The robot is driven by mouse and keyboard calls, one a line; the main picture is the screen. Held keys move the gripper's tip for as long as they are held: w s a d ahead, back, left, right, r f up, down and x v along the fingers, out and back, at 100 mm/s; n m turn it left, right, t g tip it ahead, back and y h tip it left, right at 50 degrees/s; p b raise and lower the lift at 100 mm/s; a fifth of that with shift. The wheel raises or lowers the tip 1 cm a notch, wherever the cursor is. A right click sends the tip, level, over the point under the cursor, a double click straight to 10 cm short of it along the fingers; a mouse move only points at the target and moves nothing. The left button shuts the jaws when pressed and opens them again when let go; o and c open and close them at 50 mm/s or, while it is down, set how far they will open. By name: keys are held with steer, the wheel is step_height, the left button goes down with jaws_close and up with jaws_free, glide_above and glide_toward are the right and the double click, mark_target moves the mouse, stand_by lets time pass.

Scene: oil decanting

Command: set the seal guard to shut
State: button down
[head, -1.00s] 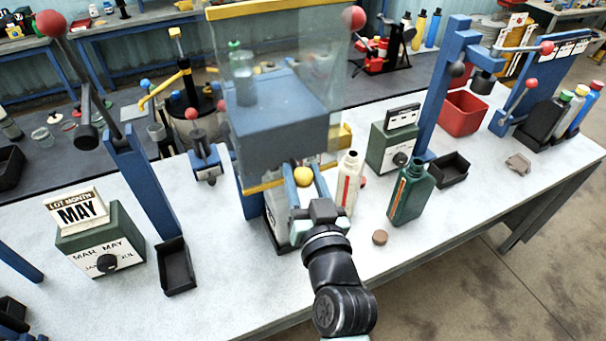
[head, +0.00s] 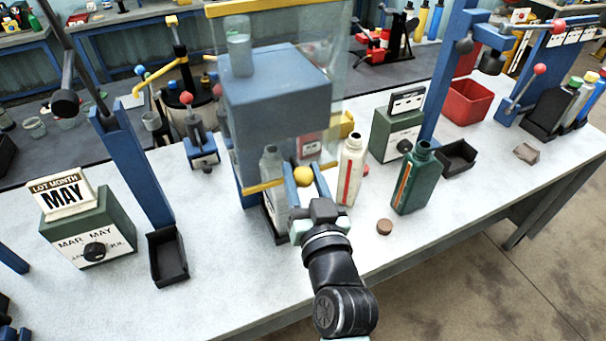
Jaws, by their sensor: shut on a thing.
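The seal guard (head: 336,85) is a clear panel with yellow bars along its top and bottom edges. It hangs in front of the blue press block (head: 275,100), and its lower yellow bar (head: 262,187) crosses in front of a clear bottle (head: 270,163). A yellow ball knob (head: 303,175) shows at the right end of this bar. My gripper (head: 304,182) is shut on the knob, one finger on each side. The bottle's lower part shows below the bar, partly hidden by my gripper.
A white bottle with a red stripe (head: 350,172) stands close to the right of my gripper. A green bottle (head: 412,182) and a brown cap (head: 384,227) are farther right.

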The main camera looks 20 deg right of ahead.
step_height(320, 180, down, 25)
steer(key=b, duration=2.3)
steer(key=shift+f, duration=0.2)
steer(key=c, duration=0.6)
jaws_free()
steer(key=shift+s, duration=0.1)
steer(key=shift+o, duration=1.1)
steer(key=shift+r, duration=0.2)
steer(key=s+a+b, duration=0.1)
steer(key=s+a, duration=0.1)
steer(key=s, duration=1)
steer(key=shift+s, duration=0.35)
